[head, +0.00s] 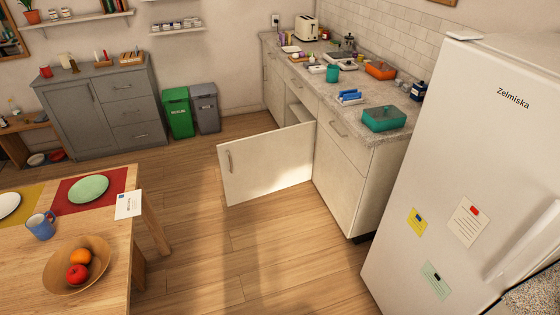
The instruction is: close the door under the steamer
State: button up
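A cream cabinet door (266,165) of the lower counter stands wide open, swung out over the floor. Its hinged side is at the right, by the counter front. Its handle (229,161) is near the free left edge. Part of the open cabinet inside (298,114) shows above and behind the door; the rest is hidden by it. I cannot tell for sure which item on the counter (335,105) is the steamer. My gripper is not in view.
A wooden table (120,225) with a fruit bowl (97,251) stands front left. A white fridge (455,130) stands at the right. Green (178,113) and grey bins (205,108) stand against the back wall. Wood floor in front of the door is clear.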

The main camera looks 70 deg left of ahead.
aim_at(253, 167)
jog(key=u, duration=2.6)
jog(key=i, duration=1.35)
jog(key=z, duration=0.15)
